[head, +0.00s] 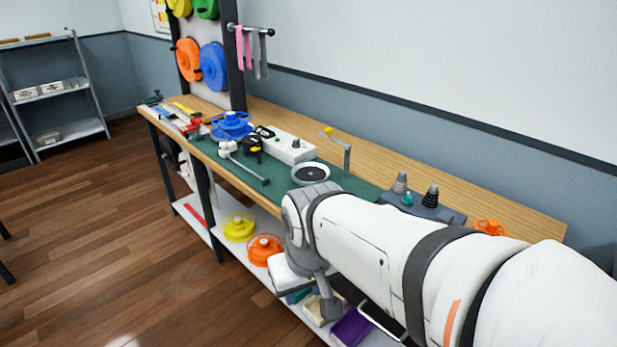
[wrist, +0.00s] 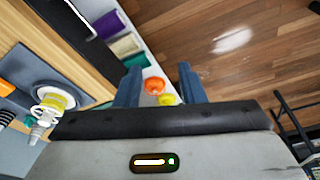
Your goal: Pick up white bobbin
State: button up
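A pale grey-white cone-shaped bobbin (head: 400,183) stands upright on a dark grey-blue holder (head: 448,211) at the right of the bench, in the head view. A black one (head: 430,197) and a small teal piece (head: 407,199) stand beside it. My gripper (wrist: 159,75) is open in the wrist view, its two blue-grey fingers apart with nothing held between them. A whitish stepped piece (wrist: 38,130) shows at the left of the wrist view, outside the fingers; I cannot tell whether it is the bobbin.
Yellow (head: 239,228) and orange (head: 264,249) reels sit on the lower shelf. The wooden floor (head: 110,250) in front is clear.

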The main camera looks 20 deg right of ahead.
jog(key=shift+o, duration=0.2)
jog(key=shift+s, duration=0.1)
